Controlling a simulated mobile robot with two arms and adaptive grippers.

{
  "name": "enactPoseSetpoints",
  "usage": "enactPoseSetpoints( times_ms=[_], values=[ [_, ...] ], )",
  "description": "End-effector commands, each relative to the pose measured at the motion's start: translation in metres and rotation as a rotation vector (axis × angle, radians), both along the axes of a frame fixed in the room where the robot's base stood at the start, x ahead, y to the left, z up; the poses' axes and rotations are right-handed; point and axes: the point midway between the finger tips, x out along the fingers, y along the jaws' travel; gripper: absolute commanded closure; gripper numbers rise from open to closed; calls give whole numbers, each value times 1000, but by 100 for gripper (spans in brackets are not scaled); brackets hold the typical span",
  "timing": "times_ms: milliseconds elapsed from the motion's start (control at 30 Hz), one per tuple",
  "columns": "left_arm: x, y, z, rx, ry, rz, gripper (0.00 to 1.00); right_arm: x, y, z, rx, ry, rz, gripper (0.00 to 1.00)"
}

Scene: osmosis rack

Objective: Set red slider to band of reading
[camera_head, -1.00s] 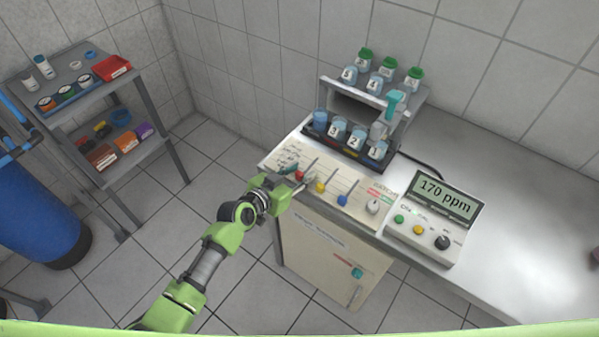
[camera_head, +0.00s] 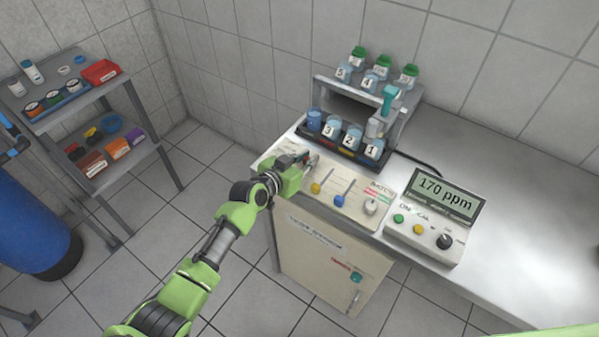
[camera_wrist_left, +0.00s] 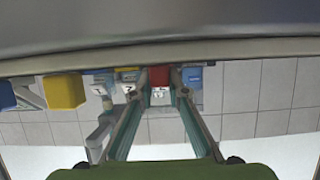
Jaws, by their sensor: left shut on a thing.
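The slider panel (camera_head: 322,205) lies on the bench's left end. My left gripper (camera_head: 305,160) reaches over its left part and covers much of the red slider's track. In the left wrist view the red slider knob (camera_wrist_left: 160,77) sits between the fingertips of my left gripper (camera_wrist_left: 162,90), which is shut on it. The yellow slider (camera_head: 315,188) and blue slider (camera_head: 339,200) are to the right, nearer the panel's front. A meter (camera_head: 444,188) reads 170 ppm. The panel's scale marks by the red slider are too small or hidden to read. My right gripper is out of view.
A rack (camera_head: 398,131) with numbered cups stands behind the panel. A cabinet (camera_head: 322,262) is below. A side shelf (camera_head: 60,115) stands at the left. The bench's right part is clear.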

Motion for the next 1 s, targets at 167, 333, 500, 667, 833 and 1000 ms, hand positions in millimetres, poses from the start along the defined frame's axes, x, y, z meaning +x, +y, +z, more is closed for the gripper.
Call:
enactPoseSetpoints(
  times_ms=[167, 333, 500, 667, 833, 1000],
  values=[
    [1, -1, -1, 1, 4, -1, 100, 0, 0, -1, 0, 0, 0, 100],
    [1, -1, -1, 1, 4, -1, 80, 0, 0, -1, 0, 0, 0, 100],
    [1, -1, -1, 2, 4, 0, 67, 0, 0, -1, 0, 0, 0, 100],
    [1, -1, -1, 2, 4, 0, 67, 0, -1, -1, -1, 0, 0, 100],
    [-2, 2, 0, 2, 4, 0, 67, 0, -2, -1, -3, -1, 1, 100],
    [-16, 12, 7, 2, 3, -1, 67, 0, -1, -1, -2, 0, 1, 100]
  ],
)
